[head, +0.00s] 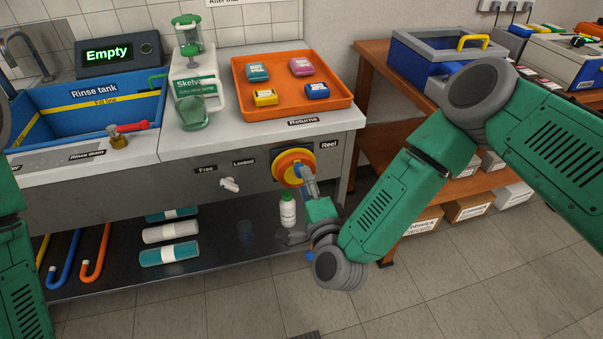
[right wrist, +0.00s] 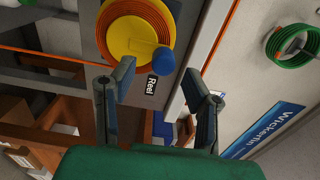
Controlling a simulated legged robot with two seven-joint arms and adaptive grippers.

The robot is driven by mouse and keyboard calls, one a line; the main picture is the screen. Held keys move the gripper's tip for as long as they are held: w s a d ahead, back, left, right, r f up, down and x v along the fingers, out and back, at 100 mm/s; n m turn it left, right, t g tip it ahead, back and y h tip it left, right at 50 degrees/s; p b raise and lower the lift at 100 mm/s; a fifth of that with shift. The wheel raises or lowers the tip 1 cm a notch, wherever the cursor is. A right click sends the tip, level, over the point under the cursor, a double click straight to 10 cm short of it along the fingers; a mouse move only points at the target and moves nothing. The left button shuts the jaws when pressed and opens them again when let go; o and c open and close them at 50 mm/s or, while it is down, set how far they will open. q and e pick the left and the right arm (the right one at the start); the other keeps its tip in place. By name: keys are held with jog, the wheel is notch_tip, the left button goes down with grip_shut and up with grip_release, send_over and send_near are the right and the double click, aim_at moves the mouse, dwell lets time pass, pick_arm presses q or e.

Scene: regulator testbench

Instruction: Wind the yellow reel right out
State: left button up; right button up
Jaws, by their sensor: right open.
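The yellow reel (head: 285,167) with an orange rim is on the front panel of the bench, under the label Reel. In the right wrist view the reel (right wrist: 122,37) shows a blue knob (right wrist: 164,60) off its centre. My right gripper (head: 308,178) is in front of the reel's right side, partly covering it. In the right wrist view the right gripper (right wrist: 158,78) is open and empty, with the knob beyond and between its fingertips. I cannot tell whether they touch. A white lever (head: 229,185) sits below the labels Free and Locked. My left gripper is out of view.
An orange tray (head: 338,102) with several coloured blocks stands on the bench above the reel. A white bottle (head: 288,211) stands on the lower shelf close to my right gripper. A wooden shelf unit (head: 372,50) is to the right. The floor in front is clear.

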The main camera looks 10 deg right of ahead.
jog(key=s, duration=0.8)
jog(key=shift+d+f, duration=0.1)
jog(key=s+f+n+g+y, duration=0.4)
jog(key=s+f+n+g, duration=0.45)
jog(key=f+n, duration=0.25)
jog(key=s+d+f+n+g+h, duration=0.2)
jog(key=s+d+n+g, duration=0.1)
jog(key=s+d, duration=0.4)
jog(key=s+d+f+n+g+h, duration=0.1)
jog(key=s+d+n+g+h, duration=0.1)
jog(key=s+d+n+g, duration=0.2)
jog(key=s+d+g, duration=0.2)
jog(key=s+d, duration=0.2)
jog(key=s, duration=0.1)
jog(key=shift+f+h, duration=0.3)
jog(key=shift+f, duration=0.1)
jog(key=shift+a, duration=0.1)
